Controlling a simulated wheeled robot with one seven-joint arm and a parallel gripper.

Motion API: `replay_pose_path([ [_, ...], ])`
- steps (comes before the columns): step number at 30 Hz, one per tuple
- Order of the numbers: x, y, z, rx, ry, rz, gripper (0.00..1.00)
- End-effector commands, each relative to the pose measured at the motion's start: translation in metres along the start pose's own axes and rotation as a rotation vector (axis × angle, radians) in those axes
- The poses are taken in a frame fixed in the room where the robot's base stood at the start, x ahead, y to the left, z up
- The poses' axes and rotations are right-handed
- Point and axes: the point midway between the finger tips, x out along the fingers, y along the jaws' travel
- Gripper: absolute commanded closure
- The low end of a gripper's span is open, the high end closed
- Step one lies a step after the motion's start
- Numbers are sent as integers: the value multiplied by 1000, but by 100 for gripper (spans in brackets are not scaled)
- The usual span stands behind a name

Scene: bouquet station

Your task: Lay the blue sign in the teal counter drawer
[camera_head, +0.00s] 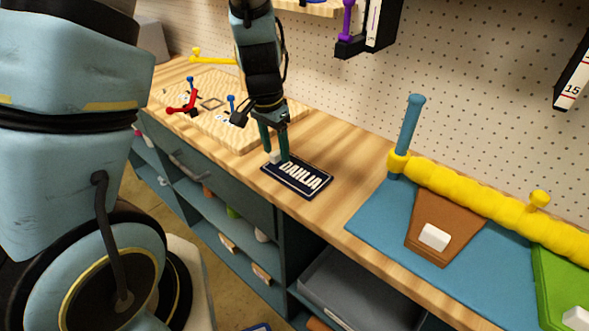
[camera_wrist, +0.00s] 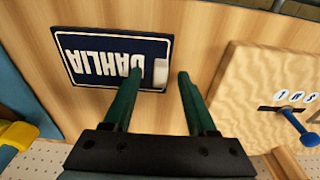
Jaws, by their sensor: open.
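The blue sign (camera_head: 297,178) is a dark navy plate with a white border and white "DAHLIA" lettering, lying flat on the wooden counter near its front edge. In the wrist view the sign (camera_wrist: 100,58) has a white block at its right end. My gripper (camera_head: 275,157) is open and points down over that end. In the wrist view the gripper's (camera_wrist: 160,74) fingertips are on either side of the white block; I cannot tell whether they touch it. The teal counter drawer (camera_head: 220,183) is under the counter, left of the sign; its front with a grey handle looks shut.
A wooden board (camera_head: 213,117) with red and blue pieces lies left of my gripper. A blue mat (camera_head: 375,215) with a brown pot-shaped piece (camera_head: 450,218) and a yellow roll (camera_head: 470,192) is on the right. Open shelves and a grey bin (camera_head: 345,290) are below.

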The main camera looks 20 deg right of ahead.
Motion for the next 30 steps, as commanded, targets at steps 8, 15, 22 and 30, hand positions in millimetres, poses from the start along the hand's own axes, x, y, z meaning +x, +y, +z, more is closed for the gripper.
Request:
replay_pose_path([
  [8,4,0,0,-1,1,-1,43],
  [15,4,0,0,-1,1,0,67],
  [22,4,0,0,-1,1,0,93],
  [30,4,0,0,-1,1,0,100],
])
